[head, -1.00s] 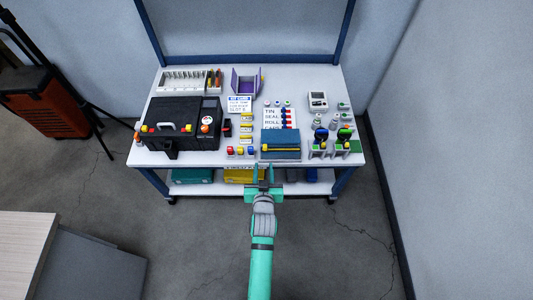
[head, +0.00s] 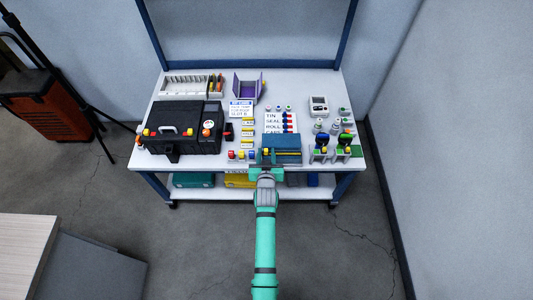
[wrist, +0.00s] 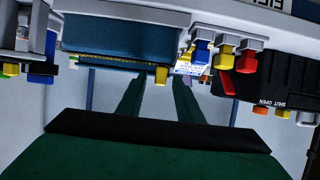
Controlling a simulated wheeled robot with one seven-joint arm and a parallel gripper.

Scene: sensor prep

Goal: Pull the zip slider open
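The blue zip pouch (head: 286,142) lies near the table's front edge in the head view. It also shows at the top of the wrist view (wrist: 120,38). Its yellow zip line runs along the near edge. The yellow slider (wrist: 160,76) hangs at the end of the zip nearer the black case. My gripper (head: 266,157) is at the pouch's front left part. In the wrist view its two green fingers (wrist: 160,84) are apart, with the slider seen between their tips. Whether either finger touches the slider cannot be told.
The black case (head: 180,128) stands to the left. Red, blue and yellow blocks (head: 241,155) sit just left of my gripper. Stands with blue and green tops (head: 330,143) are right of the pouch. The floor before the table is clear.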

